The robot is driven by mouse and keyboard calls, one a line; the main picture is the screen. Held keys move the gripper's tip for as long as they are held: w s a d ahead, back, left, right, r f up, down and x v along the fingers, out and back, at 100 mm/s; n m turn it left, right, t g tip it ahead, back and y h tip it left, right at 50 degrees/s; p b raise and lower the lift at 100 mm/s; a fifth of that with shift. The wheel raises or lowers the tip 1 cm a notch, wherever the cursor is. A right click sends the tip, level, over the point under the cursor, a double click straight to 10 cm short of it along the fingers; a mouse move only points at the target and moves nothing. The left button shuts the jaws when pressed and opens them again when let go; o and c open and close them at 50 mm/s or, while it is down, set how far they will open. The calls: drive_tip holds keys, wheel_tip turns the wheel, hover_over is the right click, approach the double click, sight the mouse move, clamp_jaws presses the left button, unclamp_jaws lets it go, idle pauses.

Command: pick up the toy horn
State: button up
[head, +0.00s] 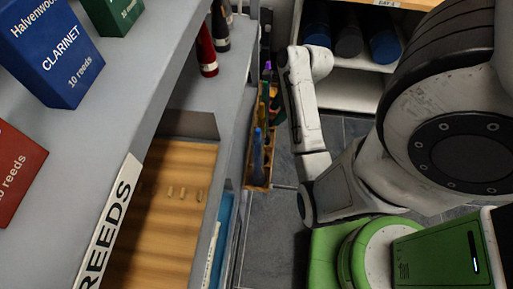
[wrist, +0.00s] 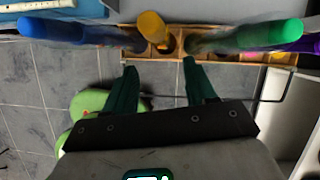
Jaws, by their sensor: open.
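A narrow wooden rack (wrist: 222,61) runs across the top of the wrist view. It holds a long blue item (wrist: 62,30), a short yellow-orange item (wrist: 153,27), a long green item (wrist: 262,36) and a purple item (wrist: 305,45). I cannot tell for sure which is the toy horn. My gripper (wrist: 160,70) is open and empty, its dark green fingers pointing at the rack below the yellow-orange item. In the head view the rack (head: 257,187) hangs beside the grey shelf, with the blue item (head: 257,155) at its near end; my gripper does not show there.
In the head view a grey shelf unit (head: 165,130) with reed boxes (head: 60,55) fills the left. Dark red and black bottle-like items (head: 206,52) stand on it. A white shelf with dark cylinders (head: 348,40) is behind. Grey tiled floor (head: 278,235) lies below.

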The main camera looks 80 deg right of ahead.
drive_tip(key=x, duration=0.8)
drive_tip(key=shift+w+f, duration=0.15)
drive_tip(key=shift+f, duration=0.15)
clamp_jaws()
drive_tip(key=shift+d, duration=0.1)
idle(0.3)
